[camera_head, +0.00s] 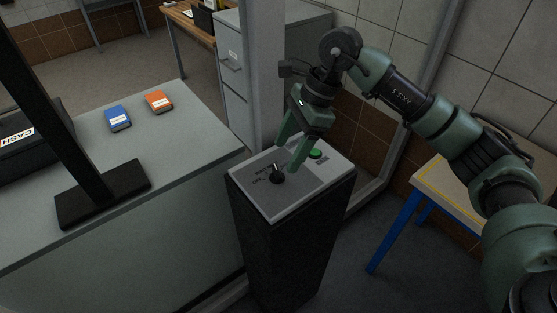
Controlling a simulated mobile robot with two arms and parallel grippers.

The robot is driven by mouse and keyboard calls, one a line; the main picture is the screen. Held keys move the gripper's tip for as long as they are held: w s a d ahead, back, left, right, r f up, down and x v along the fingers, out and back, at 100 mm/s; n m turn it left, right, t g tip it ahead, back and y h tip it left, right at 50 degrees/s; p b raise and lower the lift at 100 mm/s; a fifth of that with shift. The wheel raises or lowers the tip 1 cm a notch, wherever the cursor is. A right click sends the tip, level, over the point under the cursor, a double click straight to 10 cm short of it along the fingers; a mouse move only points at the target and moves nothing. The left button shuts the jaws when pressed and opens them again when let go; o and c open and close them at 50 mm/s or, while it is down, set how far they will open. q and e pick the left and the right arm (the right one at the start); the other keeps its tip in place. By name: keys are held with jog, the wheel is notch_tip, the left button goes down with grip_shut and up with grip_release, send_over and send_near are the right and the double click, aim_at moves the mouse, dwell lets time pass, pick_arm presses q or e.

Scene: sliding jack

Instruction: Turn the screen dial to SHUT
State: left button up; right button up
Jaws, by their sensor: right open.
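The screen dial (277,174) is a small black knob with a pale pointer. It sits on the grey top plate of a dark pedestal (240,184). Faint lettering lies around it, too small to read, so I cannot tell which position it points to. A green button (315,154) is on the same plate, to the right of the dial. My right gripper (287,157) is open, its green fingers pointing down just above and beside the dial. Whether a finger touches the dial I cannot tell. My left gripper is out of view.
A grey counter (190,140) on the left bears a blue book (119,118), an orange book (159,102), a black stand (103,194) and a black CASH case (30,145). A pillar (262,70) rises behind the pedestal. A table with blue legs (396,230) stands at right.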

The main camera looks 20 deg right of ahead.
aim_at(277, 171)
jog(key=shift+p+x, duration=0.65)
jog(key=shift+x, duration=2.05)
jog(key=shift+a, duration=0.1)
jog(key=c, duration=1.4)
